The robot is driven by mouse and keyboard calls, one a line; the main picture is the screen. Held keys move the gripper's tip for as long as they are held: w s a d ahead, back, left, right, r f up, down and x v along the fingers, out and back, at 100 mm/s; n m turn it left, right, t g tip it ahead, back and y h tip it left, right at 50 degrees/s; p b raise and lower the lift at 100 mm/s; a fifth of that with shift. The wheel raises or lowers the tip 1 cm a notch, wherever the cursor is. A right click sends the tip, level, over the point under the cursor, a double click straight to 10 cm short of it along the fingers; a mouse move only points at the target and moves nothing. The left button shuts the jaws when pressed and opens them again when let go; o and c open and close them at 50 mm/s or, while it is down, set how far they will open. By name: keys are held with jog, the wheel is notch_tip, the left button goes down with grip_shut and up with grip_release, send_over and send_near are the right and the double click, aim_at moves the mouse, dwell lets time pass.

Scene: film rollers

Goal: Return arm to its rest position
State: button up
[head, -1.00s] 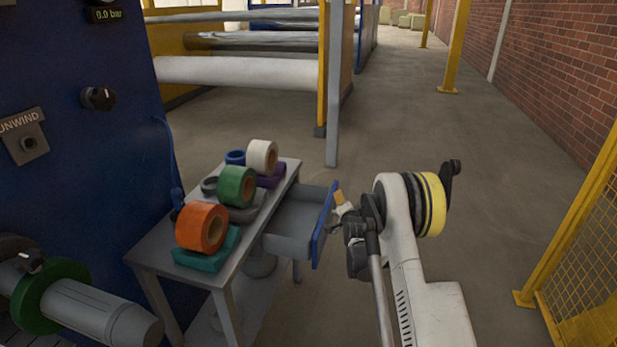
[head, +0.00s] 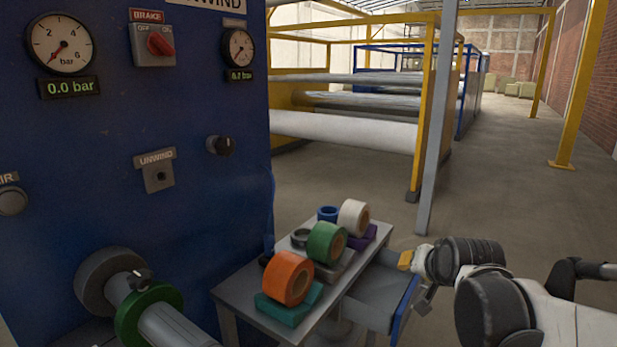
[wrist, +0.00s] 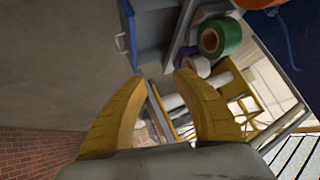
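My gripper (head: 406,260) is at the right of the small table in the head view, near the open drawer. In the wrist view its two yellow fingers (wrist: 158,105) stand apart with nothing between them. The drawer (head: 375,290) is grey with a blue front and hangs open on the table's right side. It also shows in the wrist view (wrist: 150,25). My arm reaches in from the right edge of the head view.
The grey table (head: 238,292) holds an orange roll (head: 283,277), a green roll (head: 322,241) and a white roll (head: 350,217). A blue machine panel (head: 200,110) stands at left. A grey post (head: 434,130) rises behind the drawer. Floor at right is clear.

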jog(key=s+a+f+n+g, duration=0.1)
jog(key=s+a+f+n, duration=0.1)
jog(key=s, duration=0.9)
jog(key=s+a+f+n+g, duration=0.2)
jog(key=s+a+n, duration=0.1)
jog(key=s, duration=0.9)
jog(key=shift+s+f+y, duration=0.15)
jog(key=shift+f+y, duration=0.15)
jog(key=shift+f, duration=0.1)
jog(key=shift+d, duration=0.1)
